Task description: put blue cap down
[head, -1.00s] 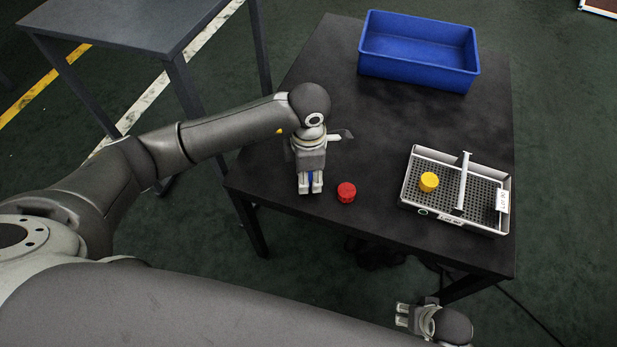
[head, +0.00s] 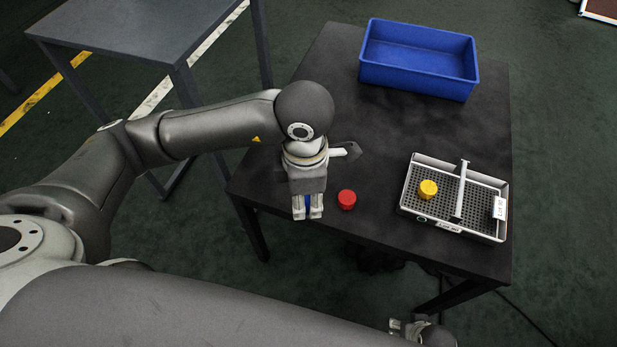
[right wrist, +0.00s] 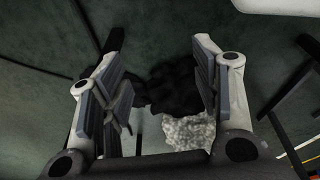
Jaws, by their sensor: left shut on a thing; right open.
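My left gripper (head: 308,212) is at the near left edge of the black table (head: 400,130) in the head view. It is shut on the blue cap (head: 308,201), which shows only as a thin blue strip between the fingers. Whether the cap touches the table is hidden. A red cap (head: 347,199) stands on the table just right of the left gripper. A yellow cap (head: 428,189) sits in the left part of the perforated tray (head: 479,202). My right gripper (head: 394,325) is low at the bottom of the head view; the right wrist view shows its fingers (right wrist: 160,95) apart and empty.
A blue bin (head: 415,75) stands at the back of the table. The tray has an upright-ended crossbar (head: 461,190) and a white label. A grey table (head: 135,30) stands at the upper left. The table's middle is clear.

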